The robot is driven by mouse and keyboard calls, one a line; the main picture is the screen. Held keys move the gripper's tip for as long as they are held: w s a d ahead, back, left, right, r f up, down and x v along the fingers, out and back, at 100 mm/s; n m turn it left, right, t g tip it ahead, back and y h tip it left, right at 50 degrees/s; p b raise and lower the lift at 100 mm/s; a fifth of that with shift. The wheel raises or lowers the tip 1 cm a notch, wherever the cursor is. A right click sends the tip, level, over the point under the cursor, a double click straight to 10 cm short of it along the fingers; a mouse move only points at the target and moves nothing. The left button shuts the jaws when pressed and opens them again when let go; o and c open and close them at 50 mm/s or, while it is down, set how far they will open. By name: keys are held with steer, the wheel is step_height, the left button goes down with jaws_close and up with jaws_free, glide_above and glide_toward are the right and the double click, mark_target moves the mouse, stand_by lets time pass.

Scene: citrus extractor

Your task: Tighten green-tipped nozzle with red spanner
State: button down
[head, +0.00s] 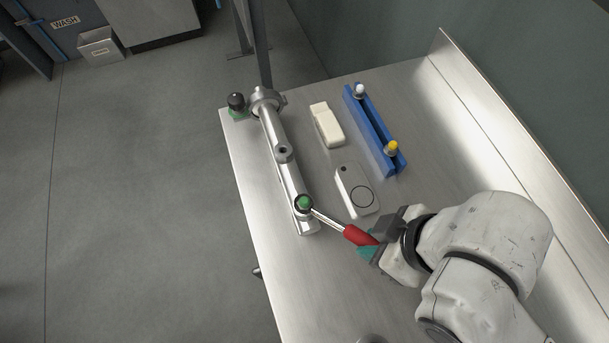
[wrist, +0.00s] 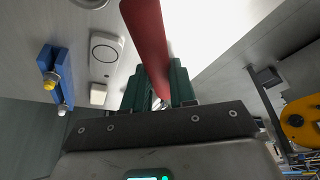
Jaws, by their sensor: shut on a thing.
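The green-tipped nozzle (head: 304,202) stands on the near end of the metal pipe manifold (head: 275,152) on the steel bench. The red spanner (head: 358,236) has a red handle and a bare metal shank. Its shank reaches up-left to the nozzle, and its head appears to be at the dark collar below the green tip; the exact fit is too small to tell. My gripper (head: 370,249) is shut on the red handle, to the lower right of the nozzle. In the wrist view the green-padded fingers (wrist: 160,88) hold the handle, and the nozzle is out of sight.
A blue rack (head: 375,130) with a white-tipped and a yellow-tipped piece lies at the back right. A cream block (head: 326,124) and a pale plate with a ring (head: 357,190) lie between it and the manifold. A dark knob with a green base (head: 236,106) sits at the far left corner.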

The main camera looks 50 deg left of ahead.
steer(key=shift+r+p, duration=0.85)
steer(key=shift+r, duration=0.35)
stand_by(2.0)
steer(key=shift+r+p, duration=0.3)
steer(key=shift+r, duration=0.05)
steer(key=shift+r+p, duration=0.85)
steer(key=shift+r, duration=0.25)
steer(key=shift+r+p, duration=1.6)
steer(key=shift+r, duration=0.35)
steer(key=shift+w+d, duration=0.1)
steer(key=d+r, duration=0.2)
steer(key=d, duration=0.1)
steer(key=w+d+r, duration=0.1)
steer(key=shift+w+d+p, duration=0.1)
steer(key=shift+d+p, duration=0.25)
